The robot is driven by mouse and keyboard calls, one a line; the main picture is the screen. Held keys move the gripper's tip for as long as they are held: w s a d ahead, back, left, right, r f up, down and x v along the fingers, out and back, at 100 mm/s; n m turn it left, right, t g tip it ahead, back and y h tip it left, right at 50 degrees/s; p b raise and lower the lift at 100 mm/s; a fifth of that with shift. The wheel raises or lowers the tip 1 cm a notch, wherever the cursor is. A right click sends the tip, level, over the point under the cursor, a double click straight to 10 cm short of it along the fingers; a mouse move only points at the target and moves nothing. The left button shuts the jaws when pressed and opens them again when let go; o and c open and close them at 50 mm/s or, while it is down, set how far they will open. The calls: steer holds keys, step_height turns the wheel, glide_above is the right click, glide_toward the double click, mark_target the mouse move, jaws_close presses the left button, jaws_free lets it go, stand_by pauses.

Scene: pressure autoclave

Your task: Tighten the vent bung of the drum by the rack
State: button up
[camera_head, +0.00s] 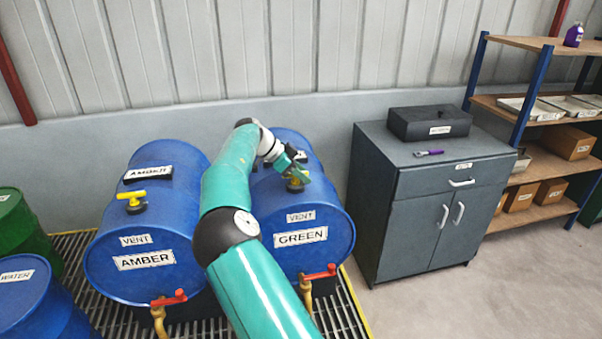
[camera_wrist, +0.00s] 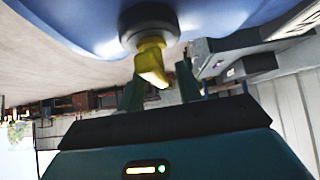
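The blue drum labelled GREEN (camera_head: 327,222) lies on its side, nearer the shelf rack than the AMBER drum. Its yellow vent bung (camera_head: 295,186) is on top, partly hidden by my gripper (camera_head: 299,172). The wrist view looks upside down. There the bung's yellow handle (camera_wrist: 151,62) sticks out from a dark round collar (camera_wrist: 148,22) on the blue drum. My gripper (camera_wrist: 160,84) has its two dark green fingers apart, one on each side of the handle's end. I see a gap beside the handle and cannot tell whether either finger touches it.
The AMBER drum (camera_head: 123,255) with its own yellow bung (camera_head: 131,200) lies to the left. Red-handled taps (camera_head: 318,273) stick out at the front. A grey cabinet (camera_head: 408,215) stands right, with a black case (camera_head: 429,122) and purple tool (camera_head: 429,153) on top. The rack (camera_head: 484,70) is beyond.

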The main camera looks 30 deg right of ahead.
steer(key=v, duration=1.3)
steer(key=shift+a+r, duration=0.3)
steer(key=s+d+r+n+t+y, duration=0.2)
steer(key=s+d+r+n+y, duration=0.1)
steer(key=s, duration=0.5)
steer(key=s+d+r+n+t+y, duration=0.1)
steer(key=s+d+r+n+y, duration=0.2)
steer(key=s, duration=0.4)
steer(key=s+a+f+n+t+y, duration=0.1)
steer(key=s+a+f+n+t, duration=0.1)
steer(key=s+a+f+n, duration=0.2)
steer(key=s+a+f+n+t+y, duration=0.1)
steer(key=s+a+f+n+t, duration=0.2)
steer(key=s+a+n, duration=0.8)
steer(key=s+a+f, duration=0.2)
steer(key=s+a, duration=0.2)
steer(key=s, duration=0.8)
steer(key=shift+a+y, duration=0.3)
steer(key=shift+a, duration=0.05)
